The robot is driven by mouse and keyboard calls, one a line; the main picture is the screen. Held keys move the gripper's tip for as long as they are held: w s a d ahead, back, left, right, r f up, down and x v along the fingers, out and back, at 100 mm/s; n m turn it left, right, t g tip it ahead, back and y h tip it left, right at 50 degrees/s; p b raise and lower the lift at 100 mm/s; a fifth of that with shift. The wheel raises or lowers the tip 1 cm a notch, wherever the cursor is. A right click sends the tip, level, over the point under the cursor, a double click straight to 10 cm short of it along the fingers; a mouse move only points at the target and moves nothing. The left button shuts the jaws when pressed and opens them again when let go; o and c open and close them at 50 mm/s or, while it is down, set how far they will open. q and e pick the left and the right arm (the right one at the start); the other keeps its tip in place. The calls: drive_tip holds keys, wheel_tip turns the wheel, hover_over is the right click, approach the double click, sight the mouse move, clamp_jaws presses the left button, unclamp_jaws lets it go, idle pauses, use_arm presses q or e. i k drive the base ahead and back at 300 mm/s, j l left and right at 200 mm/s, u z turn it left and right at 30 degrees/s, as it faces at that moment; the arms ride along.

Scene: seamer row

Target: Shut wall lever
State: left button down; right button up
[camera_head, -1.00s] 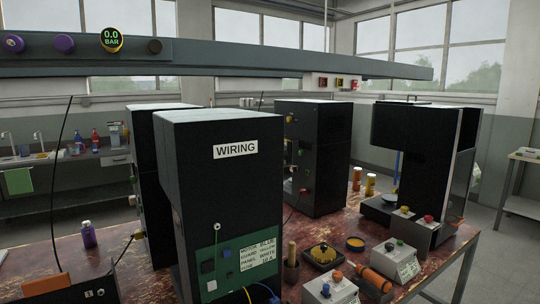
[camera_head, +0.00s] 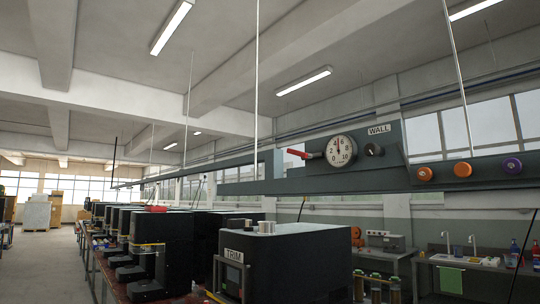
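A red lever handle (camera_head: 299,154) sticks out to the left from a dark fitting beside a round white gauge (camera_head: 341,150), on a grey overhead rail. A white WALL label (camera_head: 379,129) is on the panel at the upper right of the gauge. A dark knob (camera_head: 374,150) sits between the gauge and the rail's right part. The lever's handle looks nearly level, in line with the rail. The gauge has a red needle pointing roughly up. Neither of my grippers is in view.
The rail (camera_head: 430,179) carries two orange knobs (camera_head: 463,169) and a purple knob (camera_head: 512,164) on the right. Below it stands a dark machine labelled TRIM (camera_head: 300,260), with a row of dark machines (camera_head: 150,245) to the left. An aisle (camera_head: 45,265) lies at far left.

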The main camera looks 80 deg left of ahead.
sight(292, 151)
drive_tip(key=u, duration=2.45)
drive_tip(key=i+j+z, duration=0.1)
drive_tip(key=i+j, duration=0.3)
drive_tip(key=i+j+z, duration=0.15)
drive_tip(key=i+j, duration=0.2)
drive_tip(key=j, duration=0.25)
